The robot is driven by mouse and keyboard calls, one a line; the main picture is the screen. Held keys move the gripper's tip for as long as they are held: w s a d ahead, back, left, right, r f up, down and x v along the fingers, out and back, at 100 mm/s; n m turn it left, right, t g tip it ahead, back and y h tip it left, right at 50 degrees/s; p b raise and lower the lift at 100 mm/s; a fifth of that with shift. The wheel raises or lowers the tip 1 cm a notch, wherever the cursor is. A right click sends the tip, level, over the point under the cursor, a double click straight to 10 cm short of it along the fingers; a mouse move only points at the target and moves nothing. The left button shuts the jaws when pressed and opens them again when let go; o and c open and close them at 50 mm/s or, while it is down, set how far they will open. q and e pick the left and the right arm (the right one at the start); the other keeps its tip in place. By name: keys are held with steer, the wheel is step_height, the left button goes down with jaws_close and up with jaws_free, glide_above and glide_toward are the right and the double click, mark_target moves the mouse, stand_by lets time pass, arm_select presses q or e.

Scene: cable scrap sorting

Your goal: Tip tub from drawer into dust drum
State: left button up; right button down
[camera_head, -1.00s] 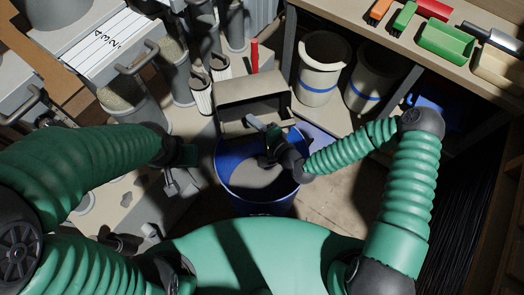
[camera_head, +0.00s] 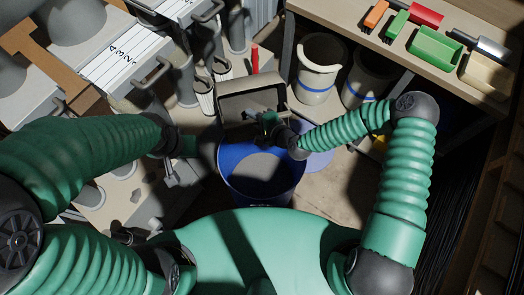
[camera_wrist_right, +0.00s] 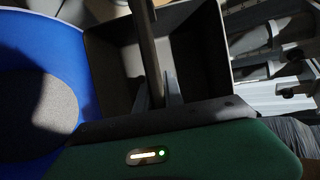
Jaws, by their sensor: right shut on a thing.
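My right gripper (camera_head: 268,122) is shut on the bar of a grey metal tub (camera_head: 222,108). The tub is at the far rim of the blue dust drum (camera_head: 262,194), its open mouth facing my head camera. In the right wrist view the tub (camera_wrist_right: 100,60) shows a dark inside with no contents that I can make out, and the bar (camera_wrist_right: 146,50) runs up from between the fingers. Grey dust (camera_head: 266,168) lies in the drum. My left gripper (camera_head: 178,172) is left of the drum, away from the tub; its fingers are too unclear to judge.
Two pale bins with blue bands, one nearer (camera_head: 318,75), stand behind the drum. A bench (camera_head: 345,12) with green and red trays and tools is at the upper right.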

steer(key=r+p, duration=0.1)
steer(key=p, duration=0.1)
steer(key=w+r+g+p, duration=0.1)
steer(key=r+g+h+p, duration=0.1)
steer(key=r+p, duration=0.1)
steer(key=shift+w+a+r+m+p, duration=0.1)
steer(key=shift+w+a+m+p, duration=0.1)
steer(key=shift+w+m+p, duration=0.15)
steer(key=w+r+g+p, duration=0.1)
steer(key=p, duration=0.1)
steer(key=w+r+g+p, duration=0.1)
steer(key=g+p, duration=0.1)
steer(key=p, duration=0.1)
steer(key=shift+a+r+m+h, duration=0.1)
steer(key=shift+a+m+h, duration=0.2)
steer(key=shift+h, duration=0.1)
